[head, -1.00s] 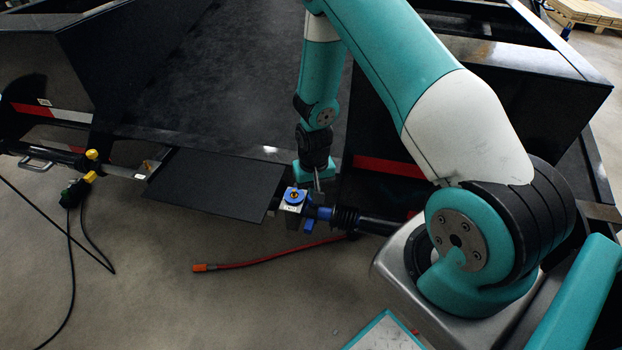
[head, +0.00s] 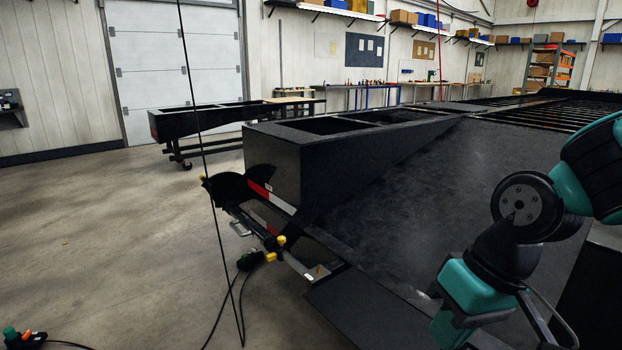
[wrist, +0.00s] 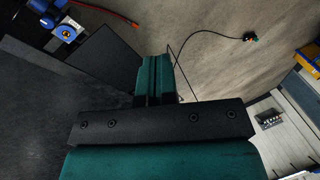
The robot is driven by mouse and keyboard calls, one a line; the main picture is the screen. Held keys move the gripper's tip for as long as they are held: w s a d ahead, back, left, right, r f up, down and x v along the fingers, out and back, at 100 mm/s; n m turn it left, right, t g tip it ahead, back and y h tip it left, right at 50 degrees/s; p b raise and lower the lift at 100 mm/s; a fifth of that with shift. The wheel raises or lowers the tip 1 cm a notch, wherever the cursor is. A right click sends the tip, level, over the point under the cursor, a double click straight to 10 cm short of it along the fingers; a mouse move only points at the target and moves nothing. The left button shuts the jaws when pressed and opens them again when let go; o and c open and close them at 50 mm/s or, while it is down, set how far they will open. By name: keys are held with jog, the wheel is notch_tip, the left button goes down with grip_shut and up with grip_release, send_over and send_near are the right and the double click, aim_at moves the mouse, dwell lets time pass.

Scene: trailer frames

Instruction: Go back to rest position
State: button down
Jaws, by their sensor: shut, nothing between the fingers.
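My gripper (wrist: 157,68) is in the middle of the wrist view, with its teal fingers closed together and nothing between them. It is held over the grey floor, apart from any object.
A pendant (wrist: 249,37) lies on the floor, with black cables nearby. A hanging cable (head: 202,150) crosses the head view. Floor (head: 110,220) at left is mostly clear.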

jog(key=s+a+r+n+p, duration=0.25)
jog(key=s+r, duration=0.35)
jog(key=s, duration=0.3)
notch_tip(320, 180, up, 15)
jog(key=p, duration=1.3)
jog(key=shift+d+f+n+y+p, duration=0.15)
jog(key=shift+d+n+y+p, duration=0.05)
jog(key=shift+n+y+p, duration=0.15)
jog(key=shift+w, duration=0.1)
dwell(1.6)
